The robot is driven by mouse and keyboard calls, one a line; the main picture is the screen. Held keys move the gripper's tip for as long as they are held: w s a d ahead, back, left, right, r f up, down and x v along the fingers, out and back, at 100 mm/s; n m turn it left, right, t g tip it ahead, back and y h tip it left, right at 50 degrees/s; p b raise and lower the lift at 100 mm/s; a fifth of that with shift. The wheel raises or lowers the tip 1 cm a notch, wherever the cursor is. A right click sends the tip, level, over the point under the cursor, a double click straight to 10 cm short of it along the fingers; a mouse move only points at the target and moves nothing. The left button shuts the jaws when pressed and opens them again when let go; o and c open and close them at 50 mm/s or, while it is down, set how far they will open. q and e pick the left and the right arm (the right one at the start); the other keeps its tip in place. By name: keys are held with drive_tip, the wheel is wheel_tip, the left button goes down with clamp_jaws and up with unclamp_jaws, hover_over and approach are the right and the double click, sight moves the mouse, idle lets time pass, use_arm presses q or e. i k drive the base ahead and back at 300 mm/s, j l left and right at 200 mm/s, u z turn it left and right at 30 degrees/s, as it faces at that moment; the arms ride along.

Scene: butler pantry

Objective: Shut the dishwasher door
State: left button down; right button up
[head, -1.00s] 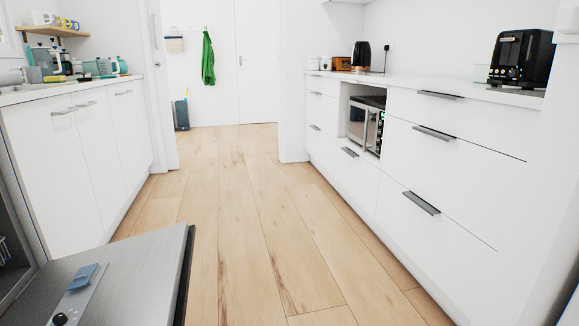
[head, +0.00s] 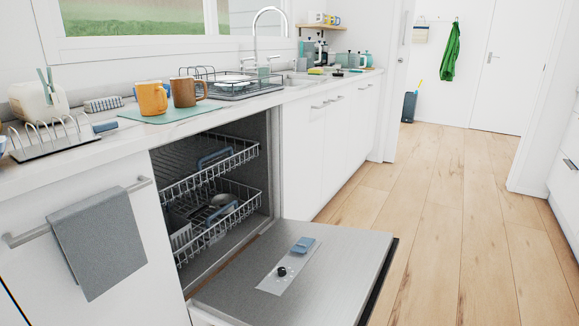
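The dishwasher door (head: 345,262) is folded down flat and open in the head view, its grey metal inner face up. A blue detergent flap and a dark knob sit on that face. The dishwasher (head: 265,200) is built in under the counter at the left. Its upper rack (head: 205,162) and lower rack (head: 218,220) show inside, the lower one holding some dishes. The near edge of the door runs out of the picture at the bottom. Neither of my grippers shows in the view.
The counter (head: 150,137) carries a toast rack (head: 52,140), an orange mug (head: 152,100), a brown mug (head: 186,92) and a dish rack (head: 235,88). A grey towel (head: 97,240) hangs left of the dishwasher. Clear wooden floor (head: 450,200) lies right of the door.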

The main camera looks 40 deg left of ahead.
sight(339, 280)
drive_tip(key=i+u, duration=0.1)
drive_tip(key=u, duration=1.4)
drive_tip(key=i+l+u, duration=0.1)
drive_tip(key=l+u, duration=0.7)
drive_tip(key=i+l+u, duration=0.1)
drive_tip(key=l+u, duration=0.2)
drive_tip(key=u, duration=0.15)
drive_tip(key=k+l+u, duration=0.1)
drive_tip(key=l, duration=0.55)
drive_tip(key=k+l+u, duration=0.1)
drive_tip(key=l, duration=0.55)
